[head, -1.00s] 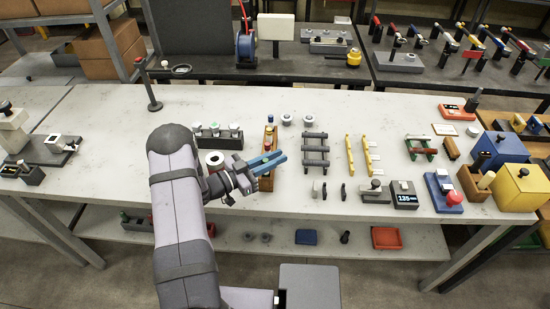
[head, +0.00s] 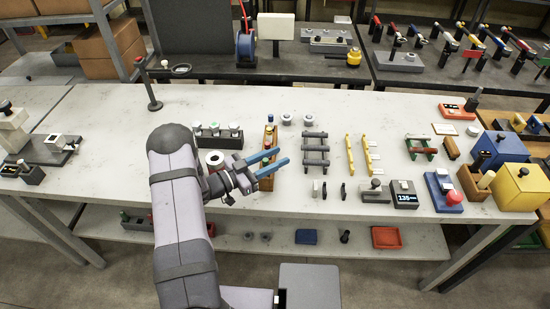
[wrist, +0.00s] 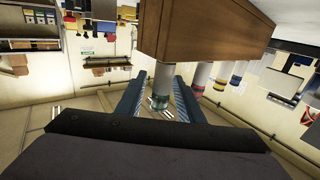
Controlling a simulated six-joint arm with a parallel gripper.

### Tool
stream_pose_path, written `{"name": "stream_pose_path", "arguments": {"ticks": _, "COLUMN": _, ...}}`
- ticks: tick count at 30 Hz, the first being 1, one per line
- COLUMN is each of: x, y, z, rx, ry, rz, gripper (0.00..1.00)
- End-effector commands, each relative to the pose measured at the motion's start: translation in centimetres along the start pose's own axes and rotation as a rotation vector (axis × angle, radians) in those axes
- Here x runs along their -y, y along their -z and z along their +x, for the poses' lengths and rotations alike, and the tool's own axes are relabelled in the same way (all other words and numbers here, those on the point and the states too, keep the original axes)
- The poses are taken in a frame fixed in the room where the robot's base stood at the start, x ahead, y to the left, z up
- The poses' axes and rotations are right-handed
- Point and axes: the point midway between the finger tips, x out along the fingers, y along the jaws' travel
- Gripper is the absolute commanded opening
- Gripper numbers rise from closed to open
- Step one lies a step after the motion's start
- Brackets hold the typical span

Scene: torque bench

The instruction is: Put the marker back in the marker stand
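The wooden marker stand (head: 266,184) stands upright on the bench, with a row of markers in it. The green-ended marker (wrist: 160,88) is upright at the stand's near end, its body meeting the wood. It shows small in the head view (head: 265,162). The wrist view is upside down, with the stand (wrist: 200,35) at the top. My gripper (head: 284,156) is open, its two blue fingers apart on either side of the green-ended marker in the wrist view (wrist: 161,75). Gaps show between marker and fingers. The marker's lower part is hidden inside the stand.
Markers with red (wrist: 199,85), yellow and blue bands stand farther along the same stand. A grey rack (head: 316,150) is to the right. A white-and-dark roll (head: 214,159) and a grey block with knobs (head: 218,138) are to the left.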

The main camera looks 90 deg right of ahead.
Motion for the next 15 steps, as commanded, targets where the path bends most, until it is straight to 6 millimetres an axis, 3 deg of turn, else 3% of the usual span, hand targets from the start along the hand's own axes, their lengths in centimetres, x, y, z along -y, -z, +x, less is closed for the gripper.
{"name": "stream_pose_path", "arguments": {"ticks": 10, "x": 0.0, "y": -0.1, "z": -0.2, "rx": 0.000, "ry": 0.001, "rz": 0.000, "gripper": 0.36}}
{"name": "stream_pose_path", "arguments": {"ticks": 15, "x": 0.1, "y": -0.2, "z": -1.5, "rx": 0.000, "ry": 0.003, "rz": 0.000, "gripper": 0.36}}
